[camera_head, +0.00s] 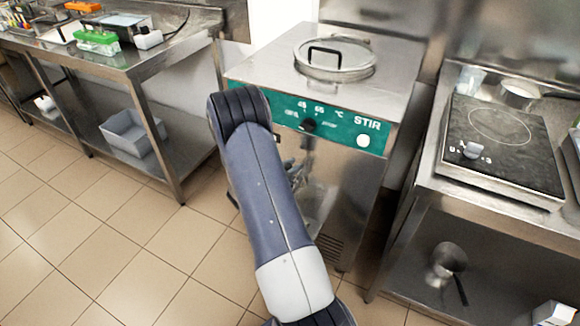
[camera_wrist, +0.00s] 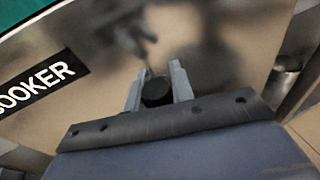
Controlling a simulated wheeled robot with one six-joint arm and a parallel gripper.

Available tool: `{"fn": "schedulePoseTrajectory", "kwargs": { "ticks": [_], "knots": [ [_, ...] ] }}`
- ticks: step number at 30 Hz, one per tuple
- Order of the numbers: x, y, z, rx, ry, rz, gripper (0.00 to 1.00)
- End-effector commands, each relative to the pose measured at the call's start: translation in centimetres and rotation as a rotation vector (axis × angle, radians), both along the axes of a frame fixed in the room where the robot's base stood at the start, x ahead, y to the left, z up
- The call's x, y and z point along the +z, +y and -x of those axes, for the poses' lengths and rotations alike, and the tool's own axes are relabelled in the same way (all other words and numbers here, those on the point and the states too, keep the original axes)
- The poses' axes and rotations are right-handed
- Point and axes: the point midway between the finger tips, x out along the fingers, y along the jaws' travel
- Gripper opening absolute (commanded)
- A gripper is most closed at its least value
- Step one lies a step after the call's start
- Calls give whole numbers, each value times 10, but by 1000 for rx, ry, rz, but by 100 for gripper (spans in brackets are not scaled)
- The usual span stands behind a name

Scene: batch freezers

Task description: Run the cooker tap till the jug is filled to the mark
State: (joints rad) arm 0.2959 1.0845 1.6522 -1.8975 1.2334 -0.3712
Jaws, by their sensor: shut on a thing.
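The cooker (camera_head: 348,143) is the steel cabinet with a green STIR panel in the head view. Its front also fills much of the wrist view, with part of a COOKER label (camera_wrist: 36,87). In the wrist view my gripper (camera_wrist: 157,86) is shut on a black round knob (camera_wrist: 156,93), which looks like the tap's handle. The spout cannot be made out. In the head view my arm hides most of the tap area. A pale, clear shape (camera_head: 318,203) low at the cooker's front may be the jug; its mark and fill level cannot be seen.
A glass lid (camera_head: 335,60) with a black handle lies on the cooker top. A hotplate (camera_head: 503,145) stands on the right bench, with a pan (camera_head: 449,259) on the shelf below. A steel table with a grey bin (camera_head: 130,133) is at left. The tiled floor at left is clear.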

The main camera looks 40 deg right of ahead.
Motion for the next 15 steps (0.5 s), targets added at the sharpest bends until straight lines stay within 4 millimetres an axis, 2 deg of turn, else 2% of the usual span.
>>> {"fn": "schedulePoseTrajectory", "kwargs": {
  "ticks": [6, 15],
  "knots": [
    [-1, -8, -3, -1, 30, -78, 0],
    [-2, -9, -3, 2, 33, -82, 0]
  ]
}}
